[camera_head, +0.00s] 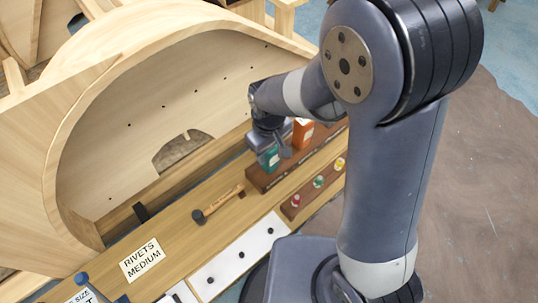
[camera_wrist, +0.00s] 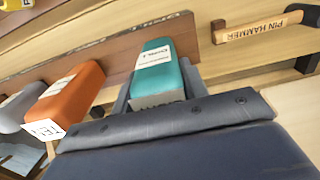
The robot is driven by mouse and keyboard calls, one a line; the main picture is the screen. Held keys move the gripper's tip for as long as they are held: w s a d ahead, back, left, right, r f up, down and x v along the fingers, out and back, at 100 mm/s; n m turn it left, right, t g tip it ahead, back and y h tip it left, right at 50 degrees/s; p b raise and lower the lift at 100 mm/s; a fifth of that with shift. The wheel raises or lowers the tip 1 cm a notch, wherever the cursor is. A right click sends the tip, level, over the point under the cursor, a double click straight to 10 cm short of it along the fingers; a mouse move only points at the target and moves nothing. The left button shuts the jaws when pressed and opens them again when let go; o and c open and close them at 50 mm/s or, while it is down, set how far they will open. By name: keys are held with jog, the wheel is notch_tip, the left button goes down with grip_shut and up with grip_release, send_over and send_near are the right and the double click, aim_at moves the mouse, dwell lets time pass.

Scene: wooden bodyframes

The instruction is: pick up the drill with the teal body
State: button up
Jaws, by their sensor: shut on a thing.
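The drill with the teal body (camera_wrist: 165,75) is in the wrist view, upper middle, with a white label on its side. My gripper (camera_wrist: 160,97) is shut on it, with a finger on each side of the teal body. In the head view the teal drill (camera_head: 268,160) shows at the near end of the brown rack (camera_head: 262,184), beneath my gripper (camera_head: 272,146). My arm and gripper hide part of it there. I cannot tell whether the drill still touches the rack.
An orange drill (camera_wrist: 72,92) stands beside the teal one, with a grey one (camera_wrist: 20,108) beyond. A pin hammer (camera_wrist: 265,27) lies on the wooden bench on the other side. A curved wooden frame (camera_head: 65,130) rises behind. Small coloured bits sit in a lower rack (camera_head: 307,195).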

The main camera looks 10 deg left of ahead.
jog(key=c, duration=0.5)
